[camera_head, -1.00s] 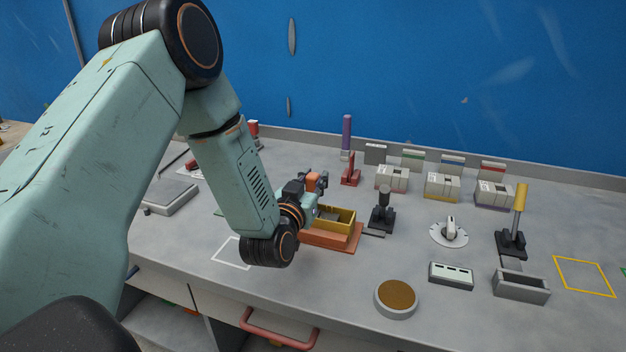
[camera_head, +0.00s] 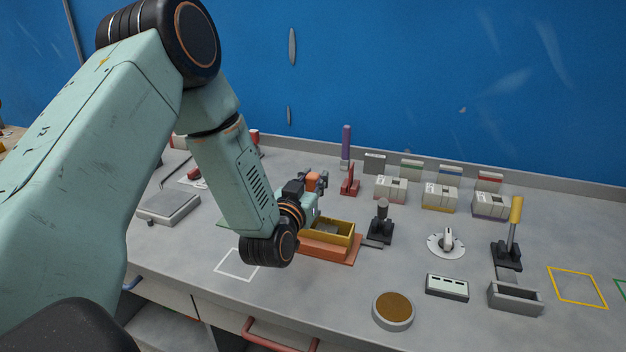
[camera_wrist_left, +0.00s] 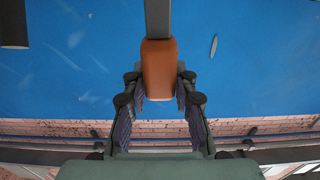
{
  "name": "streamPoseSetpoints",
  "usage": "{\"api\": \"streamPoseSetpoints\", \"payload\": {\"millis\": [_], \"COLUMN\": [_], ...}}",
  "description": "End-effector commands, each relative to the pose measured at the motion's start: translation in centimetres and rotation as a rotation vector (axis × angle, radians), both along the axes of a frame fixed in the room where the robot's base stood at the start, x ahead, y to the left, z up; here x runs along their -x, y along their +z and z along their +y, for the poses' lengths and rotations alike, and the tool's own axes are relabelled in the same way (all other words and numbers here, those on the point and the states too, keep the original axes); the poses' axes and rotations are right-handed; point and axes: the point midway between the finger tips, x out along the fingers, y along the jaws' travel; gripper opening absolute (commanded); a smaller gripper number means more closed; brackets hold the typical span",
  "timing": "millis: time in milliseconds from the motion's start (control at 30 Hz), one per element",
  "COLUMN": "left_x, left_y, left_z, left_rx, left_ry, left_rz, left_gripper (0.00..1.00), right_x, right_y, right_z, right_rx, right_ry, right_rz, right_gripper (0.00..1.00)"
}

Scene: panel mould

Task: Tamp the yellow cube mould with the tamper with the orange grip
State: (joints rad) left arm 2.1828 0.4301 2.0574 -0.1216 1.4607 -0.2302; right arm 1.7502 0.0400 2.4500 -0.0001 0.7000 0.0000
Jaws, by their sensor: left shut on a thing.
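My left gripper (camera_head: 318,182) is shut on the tamper's orange grip (camera_head: 312,180). The orange grip also shows between the two fingers in the left wrist view (camera_wrist_left: 158,70), with a grey shaft beyond it. The yellow cube mould (camera_head: 345,238) is an open-topped box on an orange-brown base (camera_head: 330,252), just below and right of the gripper. Something grey shows inside the mould. The tamper's foot is not clearly visible, so I cannot tell whether it touches anything. My right gripper is not in view.
A black-handled tool (camera_head: 382,222) stands right of the mould. A yellow-handled one (camera_head: 513,225) stands further right, behind a grey open box (camera_head: 515,300). A round brown-topped pan (camera_head: 393,310) is at the front. A grey flat device (camera_head: 168,206) lies at left.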

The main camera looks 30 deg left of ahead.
Motion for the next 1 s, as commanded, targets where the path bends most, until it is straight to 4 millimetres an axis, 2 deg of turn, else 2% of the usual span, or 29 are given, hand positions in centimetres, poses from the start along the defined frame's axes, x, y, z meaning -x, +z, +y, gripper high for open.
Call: {"api": "streamPoseSetpoints", "payload": {"millis": [667, 1000], "left_x": [0.0, 0.0], "left_y": [-3.4, -3.4], "left_z": [0.0, 0.0], "left_rx": [0.0, -0.001], "left_ry": [0.0, 0.0], "left_rz": [-0.002, -0.003], "left_gripper": [0.0, 0.0], "right_x": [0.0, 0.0], "right_y": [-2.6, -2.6], "right_z": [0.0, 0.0], "right_rx": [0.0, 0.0], "right_ry": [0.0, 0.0], "right_rz": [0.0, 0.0], "right_gripper": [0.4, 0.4]}}
